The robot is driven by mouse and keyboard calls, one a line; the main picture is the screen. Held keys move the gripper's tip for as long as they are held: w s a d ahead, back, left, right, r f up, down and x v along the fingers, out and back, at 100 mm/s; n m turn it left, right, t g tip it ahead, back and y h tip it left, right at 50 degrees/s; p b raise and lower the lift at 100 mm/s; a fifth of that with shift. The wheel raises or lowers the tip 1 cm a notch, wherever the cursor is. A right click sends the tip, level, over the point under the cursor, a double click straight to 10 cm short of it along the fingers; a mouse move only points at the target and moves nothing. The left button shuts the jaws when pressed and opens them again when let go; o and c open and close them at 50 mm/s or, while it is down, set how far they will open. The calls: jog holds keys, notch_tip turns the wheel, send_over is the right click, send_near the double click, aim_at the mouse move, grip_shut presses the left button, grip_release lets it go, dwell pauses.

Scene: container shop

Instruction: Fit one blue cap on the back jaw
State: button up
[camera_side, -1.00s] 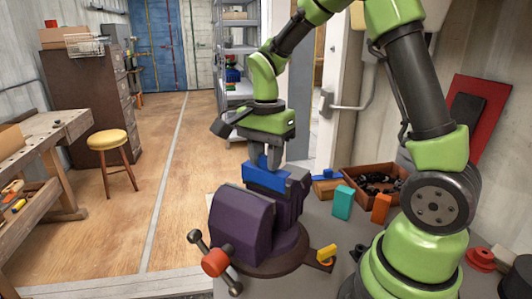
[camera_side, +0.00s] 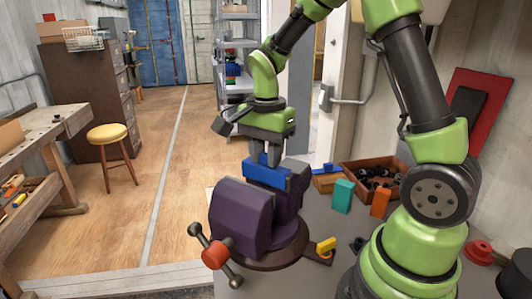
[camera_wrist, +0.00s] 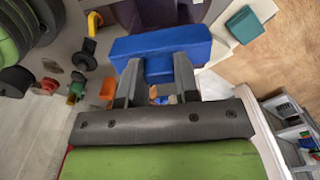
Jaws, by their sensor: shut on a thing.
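My gripper (camera_side: 268,158) is shut on a blue cap (camera_side: 264,176), a long bar-like piece held level. In the wrist view the cap (camera_wrist: 160,44) lies across the tips of both fingers (camera_wrist: 158,68). The dark purple vise (camera_side: 240,217) stands on the grey bench, its big front jaw nearer the side camera. The cap is at the top of the vise, by the back jaw (camera_side: 293,177), and partly covers it. I cannot tell whether the cap touches or sits on that jaw. Another blue piece (camera_side: 324,168) lies on a wooden block.
A teal block (camera_side: 342,196) and an orange block (camera_side: 379,202) stand right of the vise, before a brown tray (camera_side: 350,165) of dark parts. A yellow piece (camera_side: 326,246) lies by the vise base. The vise handle (camera_side: 215,255) sticks out in front.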

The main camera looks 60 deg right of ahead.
jog(key=shift+d+f, duration=0.1)
dwell(0.7)
jog(key=o, duration=0.9)
jog(key=shift+r, duration=3)
